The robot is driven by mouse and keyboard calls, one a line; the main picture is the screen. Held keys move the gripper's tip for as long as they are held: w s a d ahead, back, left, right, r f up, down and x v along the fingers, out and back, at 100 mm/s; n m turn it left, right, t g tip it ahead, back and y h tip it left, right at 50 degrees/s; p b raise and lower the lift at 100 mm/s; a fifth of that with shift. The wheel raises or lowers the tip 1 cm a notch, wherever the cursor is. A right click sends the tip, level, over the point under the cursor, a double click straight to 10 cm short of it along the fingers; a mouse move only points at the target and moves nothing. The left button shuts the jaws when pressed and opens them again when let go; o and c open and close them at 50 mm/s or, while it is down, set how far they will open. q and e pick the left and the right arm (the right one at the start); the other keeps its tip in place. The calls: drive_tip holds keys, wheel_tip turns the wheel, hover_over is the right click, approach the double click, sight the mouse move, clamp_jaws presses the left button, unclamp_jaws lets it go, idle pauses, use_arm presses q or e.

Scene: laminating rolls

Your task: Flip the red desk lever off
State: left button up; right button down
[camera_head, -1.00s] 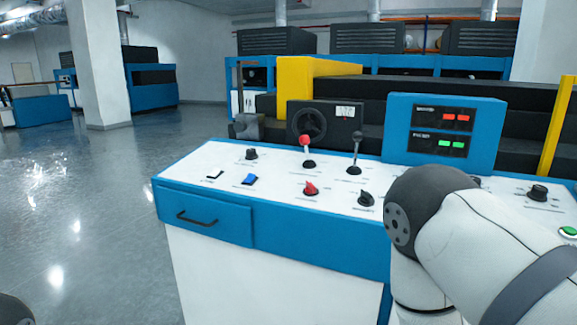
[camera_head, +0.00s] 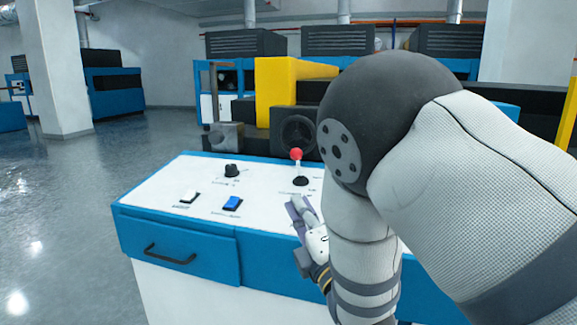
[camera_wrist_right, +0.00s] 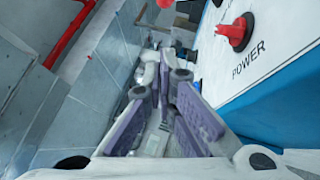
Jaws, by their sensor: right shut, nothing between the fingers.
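The red desk lever (camera_head: 297,154) is a red ball on a short stalk with a dark round base. It stands nearly upright on the white desk top, just left of my right arm. My right gripper (camera_head: 298,207) is shut and empty, in front of the lever near the desk's front edge, apart from the ball. Its purple-padded fingers show in the right wrist view (camera_wrist_right: 165,62). My left gripper is out of view.
A red knob (camera_wrist_right: 240,32) marked POWER is on the desk, right of the fingers in the wrist view. A black knob (camera_head: 232,171), a white switch (camera_head: 190,196) and a blue switch (camera_head: 232,203) lie left of the lever. My right arm hides the desk's right side.

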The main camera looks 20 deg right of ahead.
sight(298, 167)
drive_tip(key=x, duration=0.7)
drive_tip(key=b+x, duration=0.1)
drive_tip(key=x, duration=0.2)
drive_tip(key=shift+w+f, duration=0.2)
drive_tip(key=shift+w, duration=0.1)
drive_tip(key=shift+w+d+r, duration=0.25)
drive_tip(key=shift+w+d, duration=0.15)
drive_tip(key=shift+d, duration=0.1)
drive_tip(key=shift+w+d+r, duration=0.25)
drive_tip(key=shift+w+d, duration=0.2)
drive_tip(key=shift+d, duration=0.05)
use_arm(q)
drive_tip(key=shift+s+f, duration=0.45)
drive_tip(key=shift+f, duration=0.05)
use_arm(e)
drive_tip(key=shift+w+d+r, duration=0.2)
drive_tip(key=shift+w+d, duration=0.1)
drive_tip(key=shift+w, duration=0.05)
